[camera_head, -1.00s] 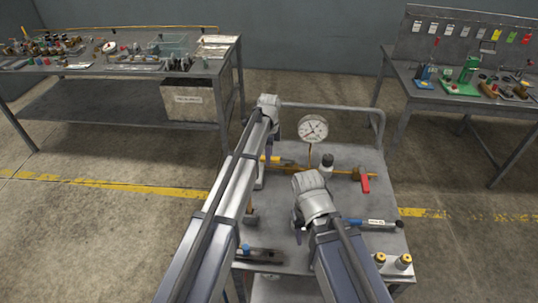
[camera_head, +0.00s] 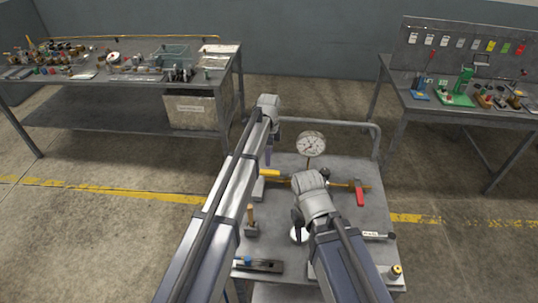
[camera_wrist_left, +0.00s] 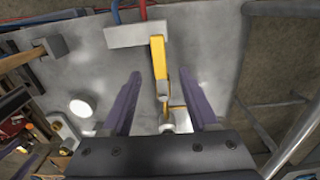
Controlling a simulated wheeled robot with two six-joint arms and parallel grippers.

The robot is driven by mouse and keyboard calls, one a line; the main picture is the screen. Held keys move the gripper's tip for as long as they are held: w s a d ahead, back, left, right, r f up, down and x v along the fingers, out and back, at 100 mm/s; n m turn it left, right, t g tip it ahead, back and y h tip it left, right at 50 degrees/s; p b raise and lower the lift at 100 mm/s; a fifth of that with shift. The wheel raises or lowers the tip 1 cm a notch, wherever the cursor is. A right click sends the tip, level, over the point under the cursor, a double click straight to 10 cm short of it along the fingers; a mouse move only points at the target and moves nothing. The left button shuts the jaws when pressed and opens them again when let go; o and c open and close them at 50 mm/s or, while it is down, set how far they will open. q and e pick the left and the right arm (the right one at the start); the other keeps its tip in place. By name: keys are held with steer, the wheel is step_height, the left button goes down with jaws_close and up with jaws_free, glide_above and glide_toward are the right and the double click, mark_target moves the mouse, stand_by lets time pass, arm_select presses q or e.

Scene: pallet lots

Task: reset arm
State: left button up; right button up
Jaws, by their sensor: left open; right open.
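My left gripper (camera_head: 268,150) hangs over the left part of the grey cart (camera_head: 375,212). In the left wrist view, its two purple fingers (camera_wrist_left: 160,76) stand apart with nothing held between them. A yellow-handled tool (camera_wrist_left: 158,58) lies beyond them, leading from a pale block (camera_wrist_left: 138,34). My right gripper (camera_head: 298,222) is over the middle of the cart. Its dark fingers are mostly hidden behind my right wrist, and no held object shows.
The cart carries a dial gauge (camera_head: 311,145), a red-handled valve (camera_head: 359,193), a hammer (camera_head: 251,222), a dark tool (camera_head: 258,266) and a brass-topped fitting (camera_head: 395,272). A cluttered bench (camera_head: 90,105) stands back left. Another bench (camera_head: 440,113) stands back right. Floor lies between them.

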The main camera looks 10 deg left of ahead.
arm_select(q)
steer(key=shift+s, duration=0.1)
stand_by(0.4)
steer(key=s+d+n, duration=0.1)
steer(key=s+n, duration=0.6)
steer(key=s, duration=0.9)
steer(key=s+d+n+y, duration=0.1)
steer(key=s+n, duration=0.6)
steer(key=s, duration=0.9)
steer(key=shift+d+r, duration=0.15)
steer(key=shift+d, duration=0.15)
steer(key=shift+c, duration=0.8)
steer(key=shift+s, duration=0.15)
